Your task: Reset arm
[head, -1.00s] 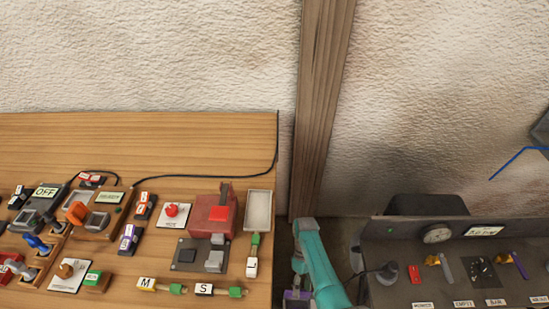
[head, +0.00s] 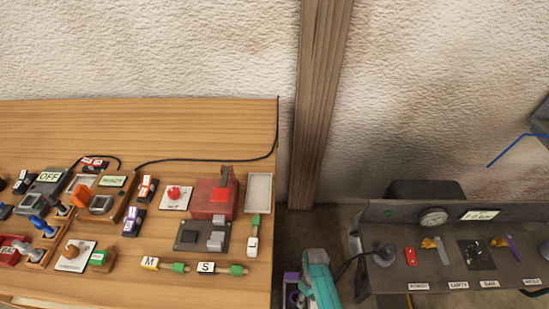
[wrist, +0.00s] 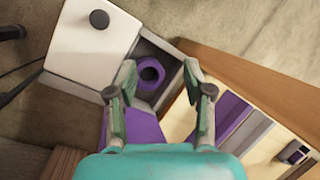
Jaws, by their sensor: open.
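My gripper (wrist: 160,90) is open in the wrist view, its two fingers apart with nothing between the tips. A purple ring-like piece (wrist: 151,74) shows beyond and between the fingers, inside a grey open box (wrist: 173,88). I cannot tell how far below the fingers it lies. In the head view my teal arm (head: 318,280) hangs at the bottom, between the wooden table and the dark bench; the gripper itself is not clearly visible there.
The wooden table (head: 200,120) at left holds a red machine (head: 212,200), a white tray (head: 258,193) and several small blocks and switches. A dark bench (head: 390,275) with a gauge (head: 433,217) stands at right. A wooden post (head: 318,110) rises behind. A white lidded box (wrist: 92,42) is beside the grey box.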

